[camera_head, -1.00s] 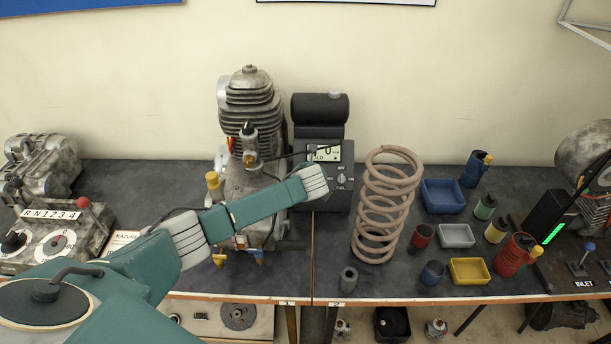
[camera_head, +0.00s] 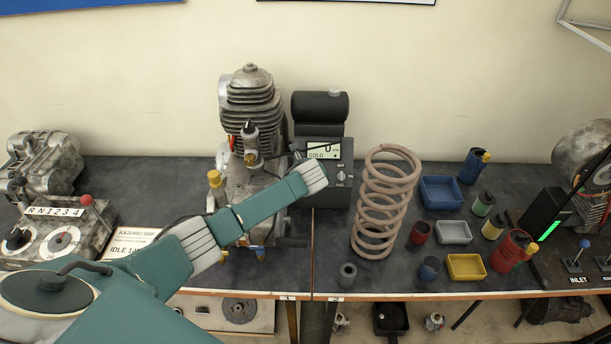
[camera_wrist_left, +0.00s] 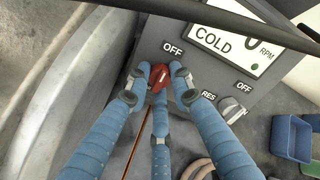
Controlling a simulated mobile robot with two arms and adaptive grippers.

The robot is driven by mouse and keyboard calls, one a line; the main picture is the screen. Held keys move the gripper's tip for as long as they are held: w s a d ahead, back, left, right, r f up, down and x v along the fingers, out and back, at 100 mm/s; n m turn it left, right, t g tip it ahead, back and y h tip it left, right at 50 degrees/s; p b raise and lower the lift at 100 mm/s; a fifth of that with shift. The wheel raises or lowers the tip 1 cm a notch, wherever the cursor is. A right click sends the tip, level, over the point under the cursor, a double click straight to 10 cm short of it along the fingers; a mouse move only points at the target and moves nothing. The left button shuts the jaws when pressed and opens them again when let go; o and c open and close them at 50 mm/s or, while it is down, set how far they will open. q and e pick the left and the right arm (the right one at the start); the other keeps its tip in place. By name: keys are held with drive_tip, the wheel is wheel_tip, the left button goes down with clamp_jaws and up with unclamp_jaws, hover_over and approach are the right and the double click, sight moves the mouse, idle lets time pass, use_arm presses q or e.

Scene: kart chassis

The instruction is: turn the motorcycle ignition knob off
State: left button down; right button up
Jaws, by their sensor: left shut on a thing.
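In the left wrist view, a small red knob (camera_wrist_left: 159,78) with a pale line on it sits on the grey control box below and left of an OFF label (camera_wrist_left: 172,48). My left gripper (camera_wrist_left: 160,72) is shut on it, with blue fingers on both sides and a third finger below. The box display (camera_head: 322,150) reads COLD and 0 RPM. My right gripper is not in view.
A second, grey knob (camera_wrist_left: 232,106) sits between RES and OFF labels on the same box. A finned engine (camera_head: 250,95) stands left of the box and a large coil spring (camera_head: 387,180) right. Small bins and cans lie farther right, including a blue bin (camera_head: 441,194).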

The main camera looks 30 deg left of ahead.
use_arm(q)
drive_tip(key=shift+s+d+f, duration=0.2)
drive_tip(key=shift+d+f, duration=0.05)
drive_tip(key=shift+f, duration=0.1)
drive_tip(key=c, duration=1.8)
unclamp_jaws()
drive_tip(key=shift+w+r, duration=0.1)
drive_tip(key=shift+r, duration=0.1)
drive_tip(key=shift+r, duration=0.15)
drive_tip(key=v, duration=1.1)
drive_tip(key=shift+s+r, duration=0.25)
drive_tip(key=shift+s, duration=0.05)
drive_tip(key=shift+d+f, duration=0.1)
drive_tip(key=shift+d, duration=0.05)
